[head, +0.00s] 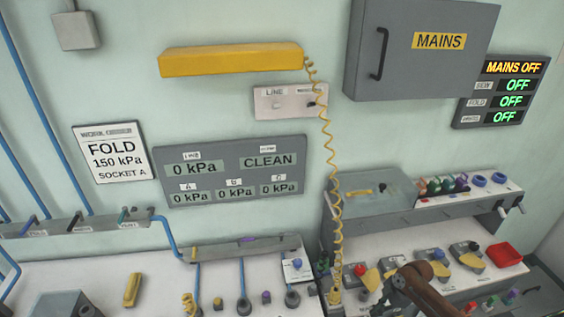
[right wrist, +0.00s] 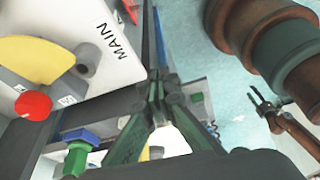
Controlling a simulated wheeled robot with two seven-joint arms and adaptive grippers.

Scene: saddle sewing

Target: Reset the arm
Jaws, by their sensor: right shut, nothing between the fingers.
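My right arm comes in at the bottom right of the head view, brown with a dark gripper (head: 385,296) over the right bench. In the right wrist view the right gripper's dark green fingers (right wrist: 157,84) meet at the tips, with nothing seen between them. A small brown arm with a dark forked tip (right wrist: 264,103) shows at the right of the wrist view and looks like my left gripper; its jaw gap is too small to judge. My left gripper does not show in the head view.
The grey MAINS box (head: 420,60) is above. The display (head: 512,68) reads MAINS OFF.

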